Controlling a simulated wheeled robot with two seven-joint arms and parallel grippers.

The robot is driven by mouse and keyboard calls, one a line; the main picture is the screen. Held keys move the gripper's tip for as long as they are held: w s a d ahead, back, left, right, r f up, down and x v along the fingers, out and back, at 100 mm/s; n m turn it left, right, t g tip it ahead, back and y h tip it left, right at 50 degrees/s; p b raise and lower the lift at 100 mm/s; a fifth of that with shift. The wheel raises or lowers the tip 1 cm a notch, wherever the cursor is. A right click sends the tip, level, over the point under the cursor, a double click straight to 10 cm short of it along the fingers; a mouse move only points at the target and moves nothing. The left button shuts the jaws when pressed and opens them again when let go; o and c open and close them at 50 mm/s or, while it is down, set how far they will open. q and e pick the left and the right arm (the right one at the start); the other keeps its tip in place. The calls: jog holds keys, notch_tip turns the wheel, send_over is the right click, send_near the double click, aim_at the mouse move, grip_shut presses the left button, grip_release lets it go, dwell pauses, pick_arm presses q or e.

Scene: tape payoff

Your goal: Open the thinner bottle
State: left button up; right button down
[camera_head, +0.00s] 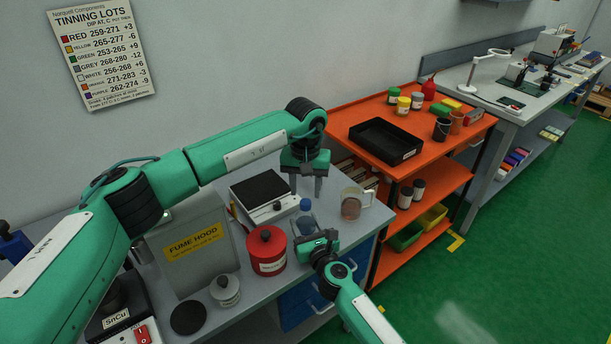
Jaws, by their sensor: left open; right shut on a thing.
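The thinner bottle (306,221), a small clear-bluish bottle with a blue cap (305,204), stands upright on the grey bench. My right gripper (309,237) is shut on its lower body, coming from the front; the gripper hides the bottle's base. My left gripper (305,187) points down above the blue cap, with its two fingers apart and nothing between them. The cap is on the bottle, and the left fingertips look a little above it; the exact gap is hard to tell.
A glass mug (351,207) stands right of the bottle and a white device with a dark plate (262,191) behind it. An orange cart (432,152) stands beyond the bench.

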aim_at(306, 201)
pick_arm(q)
jog(key=shift+f, duration=1.85)
grip_shut()
